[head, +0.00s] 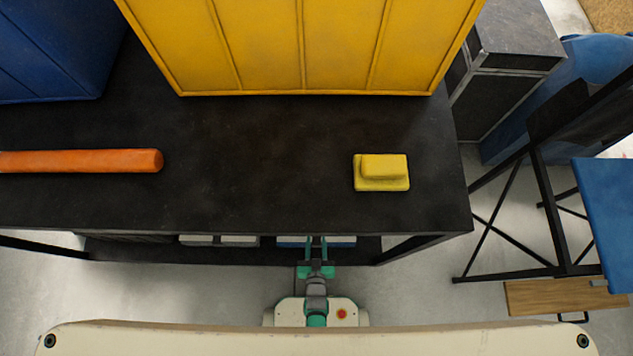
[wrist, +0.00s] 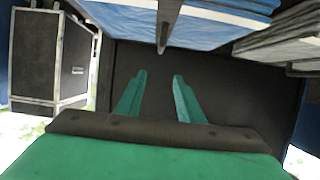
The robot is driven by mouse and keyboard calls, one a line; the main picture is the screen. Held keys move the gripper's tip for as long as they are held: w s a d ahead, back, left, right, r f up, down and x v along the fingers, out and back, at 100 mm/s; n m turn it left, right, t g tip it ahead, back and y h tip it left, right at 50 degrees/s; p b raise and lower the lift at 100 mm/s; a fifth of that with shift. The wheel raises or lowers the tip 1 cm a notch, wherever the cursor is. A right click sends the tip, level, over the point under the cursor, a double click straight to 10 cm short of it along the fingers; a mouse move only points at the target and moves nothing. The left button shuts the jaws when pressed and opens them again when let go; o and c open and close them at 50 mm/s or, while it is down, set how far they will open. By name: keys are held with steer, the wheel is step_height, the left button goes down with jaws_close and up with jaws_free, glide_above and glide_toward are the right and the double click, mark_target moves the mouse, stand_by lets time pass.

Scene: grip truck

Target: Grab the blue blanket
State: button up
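The blue blanket, seemingly folded with pale edges, shows in the wrist view (wrist: 150,24) at the top, beyond my fingertips. In the head view, blue patches of it (head: 342,241) show under the black tabletop's front edge, on both sides of my fingers. Most of it is hidden there by the tabletop. My gripper (head: 316,243) has green fingers and reaches to the table's front edge. In the wrist view my gripper (wrist: 159,82) is open, with the fingers apart and nothing between them. The fingers appear apart from the blanket.
Grey-white folded stacks (head: 220,240) lie beside the blanket on the lower level. A dark bar (wrist: 168,27) crosses in front of the blanket. The black table (head: 250,190) carries an orange roll (head: 90,161), a yellow block (head: 381,172) and a yellow cabinet (head: 310,45). A black case (head: 505,65) stands right.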

steer(key=w+f, duration=0.1)
steer(key=f, duration=0.1)
steer(key=w+f, duration=0.2)
steer(key=shift+f, duration=0.2)
steer(key=shift+x, duration=5.25)
steer(key=shift+d, duration=0.1)
jaws_close()
steer(key=shift+r, duration=0.1)
